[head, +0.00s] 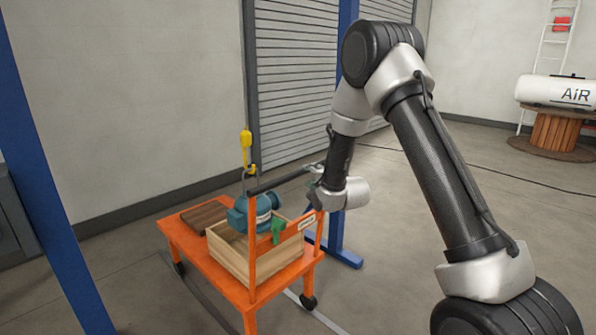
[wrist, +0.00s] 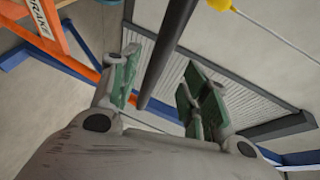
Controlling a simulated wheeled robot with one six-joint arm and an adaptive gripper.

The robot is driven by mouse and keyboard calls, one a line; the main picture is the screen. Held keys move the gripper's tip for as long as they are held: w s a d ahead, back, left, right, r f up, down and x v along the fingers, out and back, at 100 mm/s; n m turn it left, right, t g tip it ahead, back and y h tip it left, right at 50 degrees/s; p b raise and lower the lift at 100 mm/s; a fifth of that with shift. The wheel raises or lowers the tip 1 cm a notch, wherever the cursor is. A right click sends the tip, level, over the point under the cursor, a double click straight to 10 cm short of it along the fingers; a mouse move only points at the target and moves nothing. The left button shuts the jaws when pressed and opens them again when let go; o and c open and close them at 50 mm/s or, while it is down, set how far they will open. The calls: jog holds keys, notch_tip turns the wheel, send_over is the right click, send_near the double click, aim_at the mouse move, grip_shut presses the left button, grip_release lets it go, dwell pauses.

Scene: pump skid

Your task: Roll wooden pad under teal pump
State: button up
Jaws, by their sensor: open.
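The dark brown wooden pad (head: 204,216) lies on the left, far part of the orange cart (head: 222,287). The teal pump (head: 250,213) hangs by a sling below a yellow hook (head: 252,168), over or partly inside a light wooden crate (head: 243,262) on the same cart. The crate wall hides its underside. The pad is beside the pump, not under it. The cart's dark push bar (head: 277,180) runs toward my gripper (head: 313,177). In the wrist view my gripper (wrist: 158,72) is open, and the bar (wrist: 168,50) passes between its green-padded fingers; contact is unclear.
A green handle (head: 278,230) stands by the crate, near a labelled orange rail reading BRAKE (wrist: 40,22). Blue posts (head: 50,180) stand at the left and behind the cart. A cable reel (head: 556,133) with an air tank is far right. Floor right of the cart looks clear.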

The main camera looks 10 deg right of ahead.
aim_at(305, 172)
jog(key=shift+w, duration=0.2)
jog(key=x, duration=0.7)
jog(key=shift+w+f, duration=0.1)
jog(key=shift+w, duration=0.1)
jog(key=shift+c, duration=0.3)
grip_shut()
